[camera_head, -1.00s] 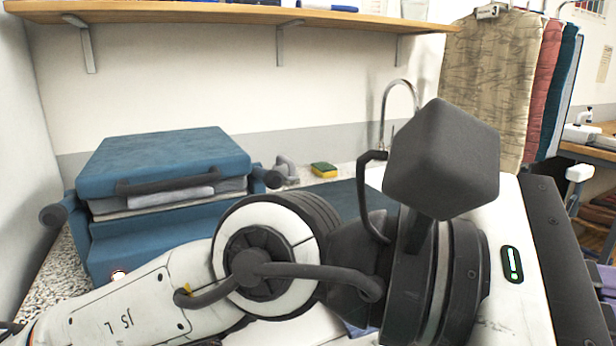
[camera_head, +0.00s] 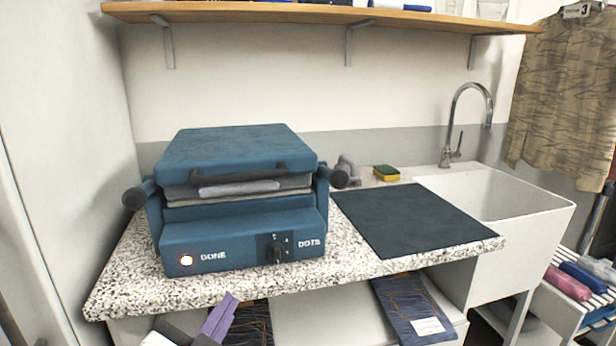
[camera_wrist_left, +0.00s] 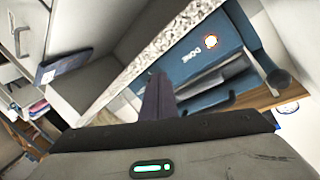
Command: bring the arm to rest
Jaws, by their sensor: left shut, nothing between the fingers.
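My left gripper (camera_head: 222,318) shows at the bottom of the head view, with purple fingers, below and in front of the speckled counter's front edge. It is shut and empty, and the rest of its arm is out of the picture. In the left wrist view its fingers (camera_wrist_left: 156,98) are together, with nothing between them. My right gripper is not in view.
A blue heat press (camera_head: 240,245) with a lit lamp stands on the speckled counter (camera_head: 120,285), its lid lowered over grey layers. A dark mat (camera_head: 410,220), a sponge (camera_head: 386,173) and a white sink (camera_head: 520,210) are to its right. Patterned folded cloth (camera_head: 405,300) lies below.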

